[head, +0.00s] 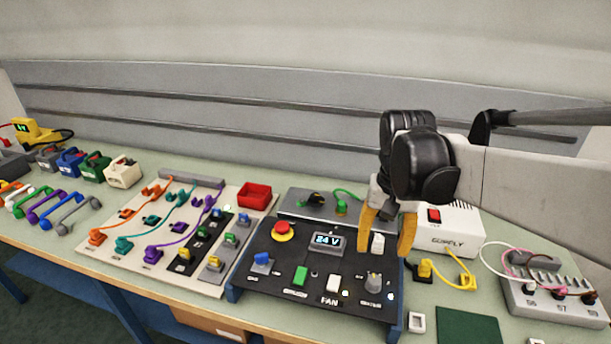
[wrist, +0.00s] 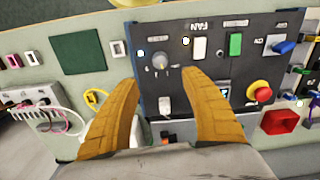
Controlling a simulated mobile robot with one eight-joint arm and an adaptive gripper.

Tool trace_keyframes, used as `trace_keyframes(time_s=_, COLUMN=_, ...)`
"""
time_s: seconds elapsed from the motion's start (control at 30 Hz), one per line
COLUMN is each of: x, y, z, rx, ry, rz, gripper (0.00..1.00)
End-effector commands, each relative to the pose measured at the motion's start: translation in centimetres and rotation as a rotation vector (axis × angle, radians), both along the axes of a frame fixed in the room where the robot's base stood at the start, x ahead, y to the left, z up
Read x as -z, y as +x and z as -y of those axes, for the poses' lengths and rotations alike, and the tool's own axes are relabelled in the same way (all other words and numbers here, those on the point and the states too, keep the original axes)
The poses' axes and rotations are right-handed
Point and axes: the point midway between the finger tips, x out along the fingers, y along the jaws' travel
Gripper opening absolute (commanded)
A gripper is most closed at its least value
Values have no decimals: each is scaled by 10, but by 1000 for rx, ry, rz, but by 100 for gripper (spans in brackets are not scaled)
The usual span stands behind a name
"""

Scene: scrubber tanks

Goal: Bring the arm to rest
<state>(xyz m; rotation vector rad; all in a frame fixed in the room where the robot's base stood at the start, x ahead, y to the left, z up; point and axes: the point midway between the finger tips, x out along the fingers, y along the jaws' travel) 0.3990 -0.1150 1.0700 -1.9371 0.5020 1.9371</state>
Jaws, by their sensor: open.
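My gripper (head: 388,232) has two yellow fingers and hangs over the right part of the black control panel (head: 262,276). The fingers are apart with nothing held between them. In the wrist view my gripper (wrist: 165,85) is open above the panel, with the grey knob (wrist: 159,61) showing between the fingertips. A white switch (wrist: 165,105) also shows between the fingers. My arm reaches in from the right side of the head view. Whether the fingers touch the panel cannot be told.
A white supply box (head: 455,226) stands close to the right of the gripper. A socket block (head: 555,296) with cables is farther right. A red bin (head: 254,195) and a board with coloured cables (head: 120,258) lie left of the panel. Coloured handles and boxes line the far left.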

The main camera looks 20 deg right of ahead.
Motion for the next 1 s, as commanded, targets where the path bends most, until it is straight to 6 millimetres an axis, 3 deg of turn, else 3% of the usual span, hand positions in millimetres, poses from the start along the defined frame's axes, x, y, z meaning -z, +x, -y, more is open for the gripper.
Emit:
trace_keyframes(time_s=0.27, x=-1, y=-2, z=-5, rx=-16, ry=-5, rz=18, gripper=54)
trace_keyframes(time_s=0.7, x=-5, y=-32, z=-95, rx=-399, ry=-128, rz=480, gripper=54)
trace_keyframes(time_s=1.0, x=-4, y=-38, z=-115, rx=-493, ry=-158, rz=610, gripper=54)
